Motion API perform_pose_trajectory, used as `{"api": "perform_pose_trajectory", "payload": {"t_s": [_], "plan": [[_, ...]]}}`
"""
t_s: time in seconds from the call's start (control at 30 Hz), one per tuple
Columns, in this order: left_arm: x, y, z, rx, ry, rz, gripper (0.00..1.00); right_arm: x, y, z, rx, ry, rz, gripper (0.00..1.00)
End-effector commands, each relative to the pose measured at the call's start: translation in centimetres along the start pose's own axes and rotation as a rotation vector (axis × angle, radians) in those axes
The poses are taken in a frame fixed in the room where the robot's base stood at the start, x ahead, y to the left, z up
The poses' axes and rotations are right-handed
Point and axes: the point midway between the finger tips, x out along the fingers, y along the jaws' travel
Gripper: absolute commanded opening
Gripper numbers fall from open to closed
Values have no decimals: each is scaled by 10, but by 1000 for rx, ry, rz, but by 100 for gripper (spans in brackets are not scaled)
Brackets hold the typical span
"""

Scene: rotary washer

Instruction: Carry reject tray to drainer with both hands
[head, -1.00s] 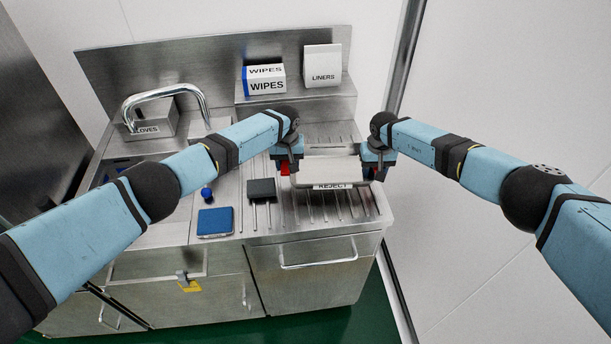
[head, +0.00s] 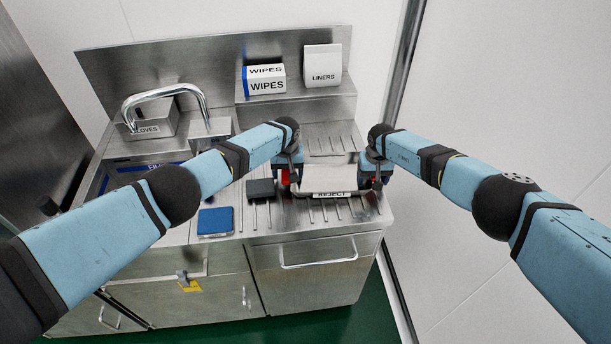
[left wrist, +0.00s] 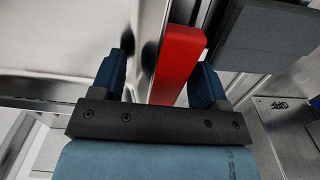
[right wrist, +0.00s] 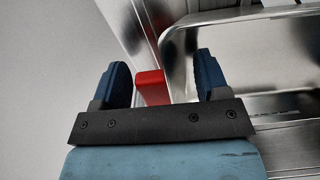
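The steel reject tray (head: 330,174), with a REJECT label (head: 332,194) on its front, is at the ribbed drainer (head: 345,213) on the right of the counter. My left gripper (head: 289,180) is at its left end. In the left wrist view, a red handle (left wrist: 178,62) stands between the parted fingers, close to the right one. My right gripper (head: 376,178) is at the tray's right end. In the right wrist view, another red handle (right wrist: 152,86) stands between parted fingers with gaps on both sides. The tray's underside is hidden.
A dark block (head: 260,189) lies just left of the tray. A blue pad (head: 215,221) lies near the front edge. A WIPES box (head: 266,79) and a LINERS box (head: 322,66) stand on the back shelf. A tap (head: 165,95) arches at left.

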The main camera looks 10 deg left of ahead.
Motion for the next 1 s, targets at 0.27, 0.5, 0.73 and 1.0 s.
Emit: {"api": "perform_pose_trajectory", "payload": {"t_s": [0.27, 0.5, 0.73, 1.0], "plan": [[0, 1, 0, 0, 0, 2, 68, 0, -1, 0, 0, 1, -1, 68], [-8, 2, 0, 3, 0, 5, 68, 0, -1, 0, 0, 1, -2, 68], [-46, 1, -1, 3, 3, 5, 68, -1, -1, 0, 0, 1, -2, 68], [-100, 1, -1, 1, 2, 3, 68, 0, -1, 0, 0, 1, -2, 68]]}}
